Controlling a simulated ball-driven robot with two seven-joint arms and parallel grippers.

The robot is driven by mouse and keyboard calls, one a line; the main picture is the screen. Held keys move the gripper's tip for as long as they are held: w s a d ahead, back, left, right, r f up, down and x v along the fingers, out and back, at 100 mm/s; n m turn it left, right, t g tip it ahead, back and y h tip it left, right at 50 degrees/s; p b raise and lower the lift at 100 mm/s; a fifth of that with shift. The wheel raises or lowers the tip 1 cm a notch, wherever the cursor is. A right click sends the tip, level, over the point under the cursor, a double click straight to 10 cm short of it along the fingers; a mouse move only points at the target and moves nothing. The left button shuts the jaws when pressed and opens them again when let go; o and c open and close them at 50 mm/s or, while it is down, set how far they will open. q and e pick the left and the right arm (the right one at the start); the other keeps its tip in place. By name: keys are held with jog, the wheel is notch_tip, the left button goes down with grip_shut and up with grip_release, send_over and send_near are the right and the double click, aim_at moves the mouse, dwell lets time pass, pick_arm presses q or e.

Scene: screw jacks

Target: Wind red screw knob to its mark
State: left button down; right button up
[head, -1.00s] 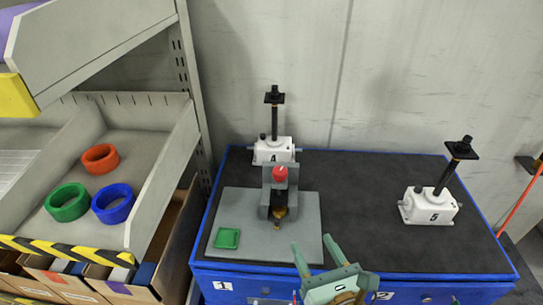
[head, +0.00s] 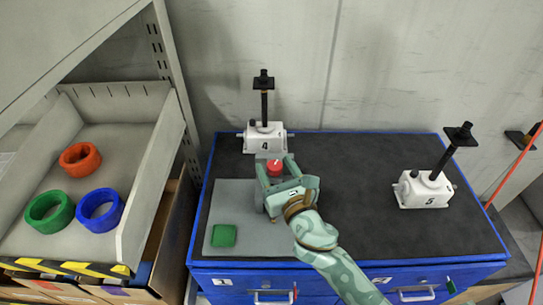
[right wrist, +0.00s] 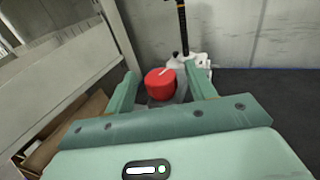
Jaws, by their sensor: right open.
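The red screw knob (head: 274,167) sits on top of a grey stand on a grey base plate (head: 232,195). It has a pale line on its top. My right gripper (head: 271,166) is open, with one finger on each side of the knob. In the right wrist view the red knob (right wrist: 160,84) shows between the two green fingers (right wrist: 160,88), towards the left one. I cannot tell whether a finger touches it. My gripper hides most of the stand and whatever is below the knob. My left gripper is not in view.
A green square pad (head: 224,236) lies on the base plate. Screw jack 4 (head: 265,138) stands close behind, and screw jack 5 (head: 424,189) stands to the right on the black bench top (head: 350,190). A shelf bin (head: 150,200) with three rings is on the left.

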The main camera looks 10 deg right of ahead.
aim_at(272, 161)
jog(key=shift+w+a, duration=0.15)
jog(key=shift+w, duration=0.65)
jog(key=shift+w+a, duration=0.1)
jog(key=shift+w, duration=0.65)
jog(key=c, duration=1)
jog(key=shift+o, duration=0.2)
jog(key=shift+n+y, duration=0.3)
jog(key=shift+y, duration=0.1)
